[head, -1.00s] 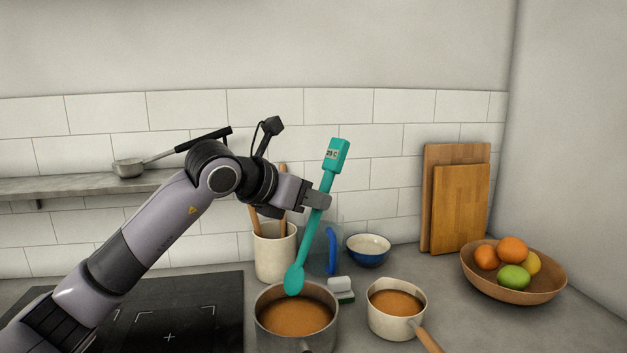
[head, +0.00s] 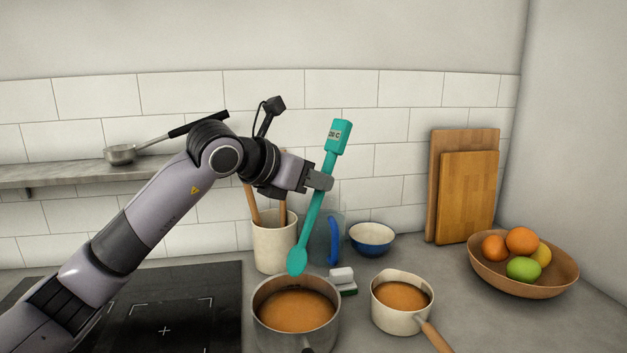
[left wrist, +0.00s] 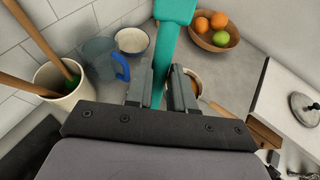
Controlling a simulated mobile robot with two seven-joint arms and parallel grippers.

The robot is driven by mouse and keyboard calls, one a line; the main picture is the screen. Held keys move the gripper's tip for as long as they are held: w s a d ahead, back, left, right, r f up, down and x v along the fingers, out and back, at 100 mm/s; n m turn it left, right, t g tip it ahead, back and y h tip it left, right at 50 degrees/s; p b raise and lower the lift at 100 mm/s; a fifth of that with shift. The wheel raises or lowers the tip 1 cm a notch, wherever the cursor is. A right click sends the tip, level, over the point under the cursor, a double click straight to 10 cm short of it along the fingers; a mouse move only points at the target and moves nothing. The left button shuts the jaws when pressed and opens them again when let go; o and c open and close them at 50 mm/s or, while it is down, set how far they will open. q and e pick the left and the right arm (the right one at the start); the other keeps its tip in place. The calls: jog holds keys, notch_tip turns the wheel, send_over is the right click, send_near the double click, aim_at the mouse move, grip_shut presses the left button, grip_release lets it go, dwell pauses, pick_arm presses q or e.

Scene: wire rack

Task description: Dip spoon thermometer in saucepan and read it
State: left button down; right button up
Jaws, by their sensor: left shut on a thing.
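The teal spoon thermometer (head: 313,215) is held tilted by my left gripper (head: 320,180), with its display end up and its spoon bowl down. My left gripper is shut on its shaft; the shaft also shows between the fingers in the left wrist view (left wrist: 163,75). The spoon bowl appears over the back rim of the grey saucepan (head: 272,328), above the orange-brown liquid (head: 297,311). The display shows small characters, too small to read surely. A smaller cream saucepan (head: 395,322) with a wooden handle holds similar liquid to the right. My right gripper is not in view.
A utensil crock (head: 275,247), a jug with a blue handle (head: 333,245), a blue bowl (head: 372,240) and a sponge (head: 343,276) stand behind the pans. A fruit bowl (head: 520,280) and cutting boards (head: 467,195) are at right. A dark hob (head: 170,300) lies left.

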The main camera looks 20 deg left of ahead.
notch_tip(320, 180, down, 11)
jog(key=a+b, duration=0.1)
jog(key=b, duration=1)
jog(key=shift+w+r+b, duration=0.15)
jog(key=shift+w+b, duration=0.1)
jog(key=shift+b, duration=0.15)
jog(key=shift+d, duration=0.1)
dwell(2.7)
dwell(0.9)
dwell(0.3)
